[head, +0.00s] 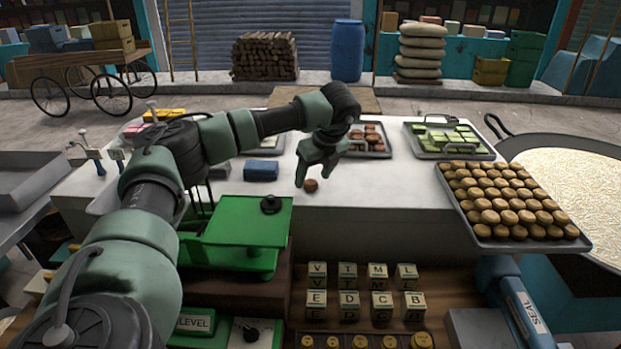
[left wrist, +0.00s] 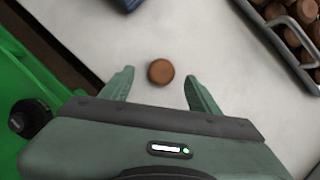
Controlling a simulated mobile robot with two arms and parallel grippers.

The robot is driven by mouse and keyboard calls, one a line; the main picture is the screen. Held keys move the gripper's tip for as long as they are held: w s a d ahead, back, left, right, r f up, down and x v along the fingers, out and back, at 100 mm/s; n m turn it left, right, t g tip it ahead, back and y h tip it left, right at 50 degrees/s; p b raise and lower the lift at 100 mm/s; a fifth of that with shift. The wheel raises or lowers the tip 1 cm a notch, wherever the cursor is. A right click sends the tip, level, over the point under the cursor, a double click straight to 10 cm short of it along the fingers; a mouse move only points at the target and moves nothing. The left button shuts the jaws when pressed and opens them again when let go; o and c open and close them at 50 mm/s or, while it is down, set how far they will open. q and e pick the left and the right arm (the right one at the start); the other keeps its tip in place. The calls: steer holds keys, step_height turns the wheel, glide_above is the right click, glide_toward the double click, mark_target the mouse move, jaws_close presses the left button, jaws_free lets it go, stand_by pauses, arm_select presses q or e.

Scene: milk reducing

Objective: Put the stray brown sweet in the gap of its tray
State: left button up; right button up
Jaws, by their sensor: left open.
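The stray brown sweet (head: 310,185) is a small round piece on the white counter. In the left wrist view the sweet (left wrist: 160,72) lies between and a little beyond the tips of my left gripper (left wrist: 160,88). My left gripper (head: 316,176) is open and empty above the counter, with its fingers on either side of the sweet in the head view. A tray of brown sweets (head: 386,154) stands behind the gripper, partly hidden by it. Its corner with brown sweets also shows in the left wrist view (left wrist: 268,38). I cannot make out the gap. My right gripper is not in view.
A tray of green sweets (head: 411,128) and a large tray of round golden sweets (head: 554,243) stand to the right. A blue block (head: 261,170) lies left of the gripper. A green scale (head: 240,225) stands at the front left. The counter right of the sweet is clear.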

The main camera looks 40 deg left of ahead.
arm_select(q)
steer(key=x, duration=0.2)
steer(key=shift+w+a+f, duration=0.2)
steer(key=shift+a+f, duration=0.05)
steer(key=shift+s+d+r, duration=0.1)
jaws_close()
